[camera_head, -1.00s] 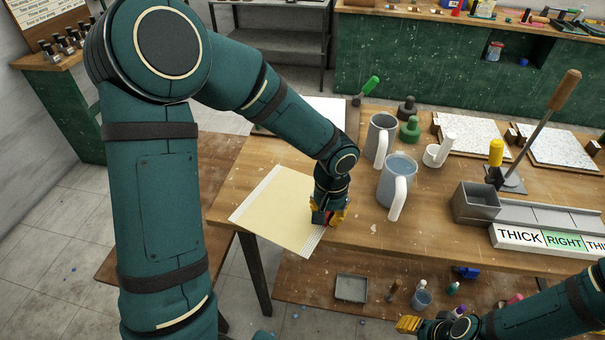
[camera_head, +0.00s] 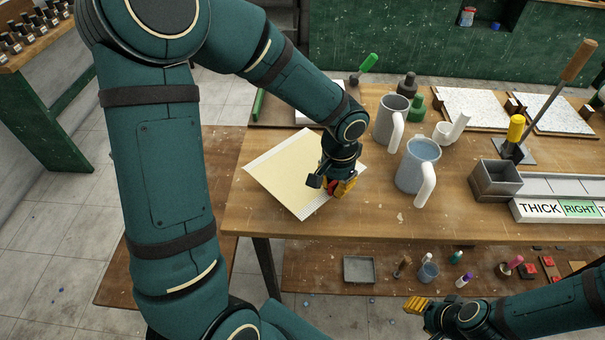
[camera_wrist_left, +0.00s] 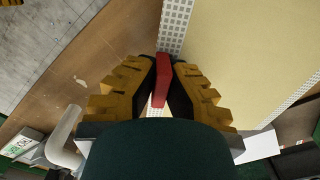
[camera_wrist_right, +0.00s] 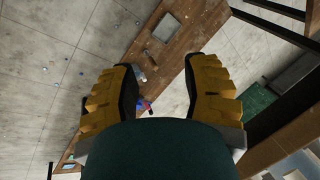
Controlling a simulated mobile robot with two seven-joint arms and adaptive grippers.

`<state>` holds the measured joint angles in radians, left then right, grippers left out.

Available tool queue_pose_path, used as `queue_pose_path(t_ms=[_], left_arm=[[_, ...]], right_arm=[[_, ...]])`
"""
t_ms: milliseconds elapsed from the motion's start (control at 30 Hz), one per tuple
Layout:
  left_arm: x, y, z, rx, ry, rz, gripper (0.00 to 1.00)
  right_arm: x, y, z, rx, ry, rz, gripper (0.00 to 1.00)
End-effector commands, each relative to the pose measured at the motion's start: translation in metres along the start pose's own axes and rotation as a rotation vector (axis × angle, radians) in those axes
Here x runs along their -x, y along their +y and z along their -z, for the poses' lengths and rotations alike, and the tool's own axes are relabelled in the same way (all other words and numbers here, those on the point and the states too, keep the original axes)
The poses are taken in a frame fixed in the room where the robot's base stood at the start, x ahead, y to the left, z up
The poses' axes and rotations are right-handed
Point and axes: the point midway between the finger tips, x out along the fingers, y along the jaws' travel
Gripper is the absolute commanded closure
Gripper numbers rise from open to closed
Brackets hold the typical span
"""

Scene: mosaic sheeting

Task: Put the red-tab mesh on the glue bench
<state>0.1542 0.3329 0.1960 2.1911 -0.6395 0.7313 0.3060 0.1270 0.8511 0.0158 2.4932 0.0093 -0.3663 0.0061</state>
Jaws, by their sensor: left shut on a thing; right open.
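The mesh (camera_head: 288,172) is a pale yellow sheet with white gridded strips along two edges. It lies over the left end of the wooden bench (camera_head: 385,222); whether it touches the top I cannot tell. Its red tab (camera_wrist_left: 162,80) sits between the fingers of my left gripper (camera_head: 340,187). That gripper is shut on the tab at the sheet's right edge, and the sheet also fills the upper right of the left wrist view (camera_wrist_left: 250,50). My right gripper (camera_head: 416,305) is open and empty, low in front of the bench, and also shows in the right wrist view (camera_wrist_right: 163,80).
Two grey jugs, (camera_head: 391,118) and (camera_head: 418,165), stand just right of my left gripper. Farther right are a grey box (camera_head: 496,180), a THICK/RIGHT gauge strip (camera_head: 560,208) and speckled boards (camera_head: 482,108). A lower shelf (camera_head: 330,280) holds a grey tray and bottles.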

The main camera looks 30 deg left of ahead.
Motion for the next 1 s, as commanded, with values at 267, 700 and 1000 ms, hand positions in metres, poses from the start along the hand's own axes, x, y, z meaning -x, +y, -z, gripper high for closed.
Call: queue_pose_path(t_ms=[267, 700, 1000], left_arm=[[0.019, -0.035, -0.031, -0.446, 0.014, 0.019, 1.00], [0.021, -0.052, -0.056, -0.792, 0.005, 0.038, 1.00], [-0.027, -0.052, -0.056, -0.794, 0.006, 0.038, 1.00]], right_arm=[[-0.014, 0.006, -0.006, 0.003, -0.013, 0.001, 0.53], [-0.024, 0.009, -0.011, 0.007, -0.023, 0.002, 0.53], [-0.040, 0.015, -0.018, 0.010, -0.036, 0.003, 0.53]])
